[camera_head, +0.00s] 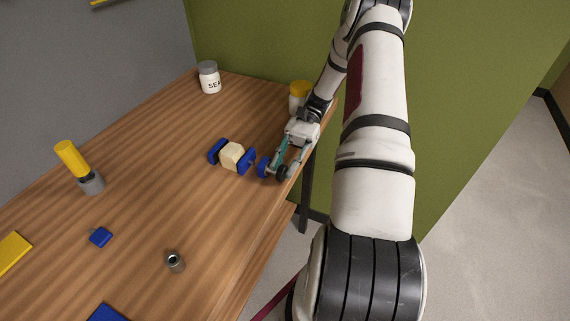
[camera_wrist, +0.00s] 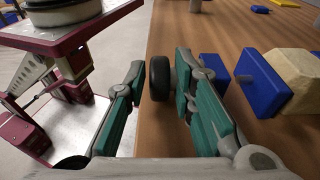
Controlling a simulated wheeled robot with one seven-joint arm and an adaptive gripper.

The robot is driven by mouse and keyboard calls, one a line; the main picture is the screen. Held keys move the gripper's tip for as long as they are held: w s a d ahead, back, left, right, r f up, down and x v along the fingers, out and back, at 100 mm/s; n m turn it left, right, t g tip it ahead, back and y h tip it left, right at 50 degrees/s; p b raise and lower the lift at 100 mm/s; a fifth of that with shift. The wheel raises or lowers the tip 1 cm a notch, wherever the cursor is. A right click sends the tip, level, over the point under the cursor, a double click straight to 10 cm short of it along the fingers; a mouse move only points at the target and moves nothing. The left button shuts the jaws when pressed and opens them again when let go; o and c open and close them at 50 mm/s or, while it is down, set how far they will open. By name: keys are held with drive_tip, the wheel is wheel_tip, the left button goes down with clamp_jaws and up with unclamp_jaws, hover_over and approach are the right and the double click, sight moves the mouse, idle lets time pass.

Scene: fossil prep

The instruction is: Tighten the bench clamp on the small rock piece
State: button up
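The bench clamp has blue jaws (camera_head: 247,160) and lies near the right edge of the wooden bench. The small rock piece (camera_head: 232,156), cream and faceted, sits between two blue jaws. In the wrist view the rock (camera_wrist: 296,77) is at the right, beside a blue jaw (camera_wrist: 262,84). A grey screw joins that jaw to another blue block (camera_wrist: 214,72). The clamp's black round knob (camera_wrist: 160,78) is at the bench edge. My gripper (camera_wrist: 160,65) is open, with the knob between or just beyond its green-padded fingertips. Contact with the knob is not clear.
A white jar (camera_head: 209,79) and a yellow-lidded jar (camera_head: 298,97) stand at the back.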

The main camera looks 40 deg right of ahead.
wheel_tip(320, 180, up, 10)
idle(0.6)
